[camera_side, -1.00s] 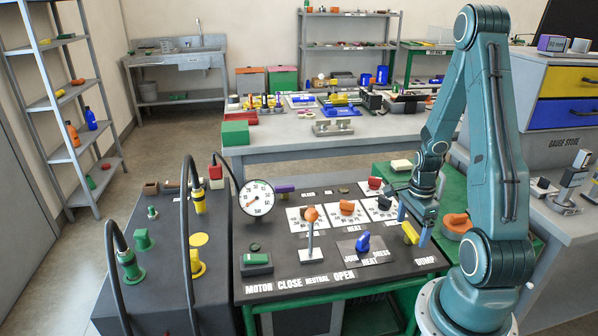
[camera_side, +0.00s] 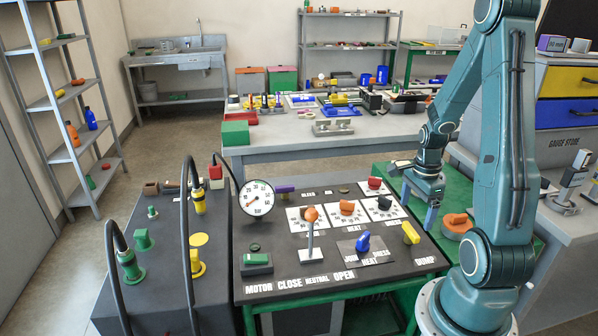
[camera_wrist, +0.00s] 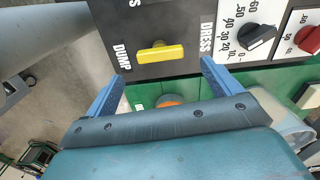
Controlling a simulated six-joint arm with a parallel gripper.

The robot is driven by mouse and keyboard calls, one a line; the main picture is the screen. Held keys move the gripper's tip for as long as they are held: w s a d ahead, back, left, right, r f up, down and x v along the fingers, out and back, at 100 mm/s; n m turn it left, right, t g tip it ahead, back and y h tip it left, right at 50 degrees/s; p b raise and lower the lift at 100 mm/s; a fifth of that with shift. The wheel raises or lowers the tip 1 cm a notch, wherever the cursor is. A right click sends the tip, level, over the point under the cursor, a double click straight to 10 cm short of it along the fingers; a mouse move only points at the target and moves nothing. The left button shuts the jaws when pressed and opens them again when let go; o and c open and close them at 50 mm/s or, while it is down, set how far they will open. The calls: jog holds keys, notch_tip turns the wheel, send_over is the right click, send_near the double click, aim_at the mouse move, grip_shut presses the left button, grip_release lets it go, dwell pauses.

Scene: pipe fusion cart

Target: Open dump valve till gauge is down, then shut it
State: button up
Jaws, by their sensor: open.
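The yellow dump valve handle (camera_side: 411,233) stands at the panel's right side, above the DUMP label. In the wrist view the handle (camera_wrist: 161,53) lies crosswise beside the word DUMP. My gripper (camera_side: 418,206) is open and empty, raised above and slightly behind the handle, apart from it. In the wrist view its fingertips (camera_wrist: 163,71) are spread wide, with the handle ahead between their lines. The round white gauge (camera_side: 257,198) stands at the panel's back left. Its orange needle appears to point to the lower left; the exact reading is too small to tell.
A blue knob (camera_side: 363,242) sits left of the handle. An orange-topped lever (camera_side: 310,230) stands mid-panel. Orange, red and black dial knobs lie behind. An orange round part (camera_side: 457,223) is on the green surface at right. Space above the handle is clear.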

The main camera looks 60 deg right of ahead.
aim_at(410, 230)
notch_tip(410, 230, up, 8)
dwell(0.5)
jog(key=shift+f, duration=0.1)
jog(key=w+a+r+n+t+h, duration=0.15)
jog(key=w+a+r+n, duration=0.35)
jog(key=a+r+n, duration=0.6)
jog(key=s+a+r+n+t, duration=0.1)
jog(key=s+a+n+t, duration=0.1)
jog(key=a+n, duration=0.5)
jog(key=s+a+r+n+t+y, duration=0.1)
jog(key=s+a+r+n+t, duration=0.1)
jog(key=a+n, duration=0.6)
jog(key=shift+r, duration=0.3)
jog(key=shift+y, duration=0.25)
